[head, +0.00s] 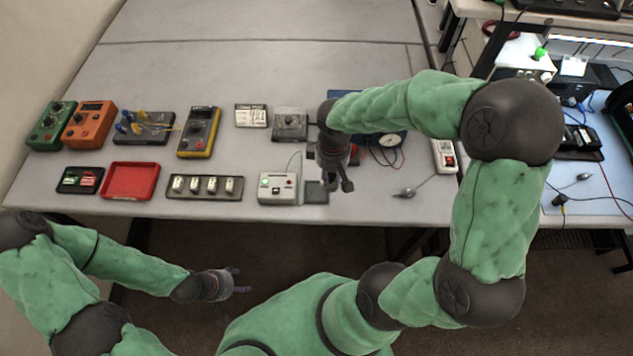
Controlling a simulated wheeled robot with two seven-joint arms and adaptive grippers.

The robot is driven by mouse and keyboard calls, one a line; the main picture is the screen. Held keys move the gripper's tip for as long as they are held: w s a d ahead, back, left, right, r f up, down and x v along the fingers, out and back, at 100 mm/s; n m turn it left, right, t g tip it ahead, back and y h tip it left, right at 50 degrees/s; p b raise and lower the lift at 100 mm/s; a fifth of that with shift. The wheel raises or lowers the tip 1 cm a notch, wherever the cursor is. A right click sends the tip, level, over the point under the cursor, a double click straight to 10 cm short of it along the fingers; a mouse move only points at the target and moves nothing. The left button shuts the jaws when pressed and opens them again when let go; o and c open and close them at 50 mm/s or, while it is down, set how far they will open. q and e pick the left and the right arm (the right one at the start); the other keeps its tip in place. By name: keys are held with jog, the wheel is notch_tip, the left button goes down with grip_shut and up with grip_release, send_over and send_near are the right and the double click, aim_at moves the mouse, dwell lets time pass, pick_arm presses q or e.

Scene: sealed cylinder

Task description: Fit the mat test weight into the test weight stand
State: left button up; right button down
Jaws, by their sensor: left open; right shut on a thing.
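My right gripper (338,182) points down over the front of the table, at the right edge of a small dark grey mat (316,192). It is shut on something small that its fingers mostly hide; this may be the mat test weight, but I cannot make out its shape. I cannot single out the test weight stand with certainty. My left gripper (232,284) is open and empty, low in front of the table, away from the objects.
A white tester box (278,188) stands left of the mat. A dark strip with several white modules (204,186), a red tray (130,181) and a yellow meter (199,132) lie further left. A cabled probe (405,194) lies right. The back of the table is clear.

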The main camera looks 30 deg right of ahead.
jog(key=w+f, duration=0.1)
jog(key=w+a+f, duration=0.1)
jog(key=f, duration=0.1)
jog(key=w+f, duration=0.1)
jog(key=f, duration=0.1)
jog(key=shift+w+a+b, duration=0.25)
jog(key=shift+a+b, duration=0.15)
jog(key=shift+w+a+f, duration=0.1)
jog(key=shift+w+f, duration=0.1)
jog(key=shift+f, duration=1.55)
jog(key=shift+b, duration=0.3)
jog(key=shift+f, duration=0.3)
jog(key=c, duration=1)
grip_release()
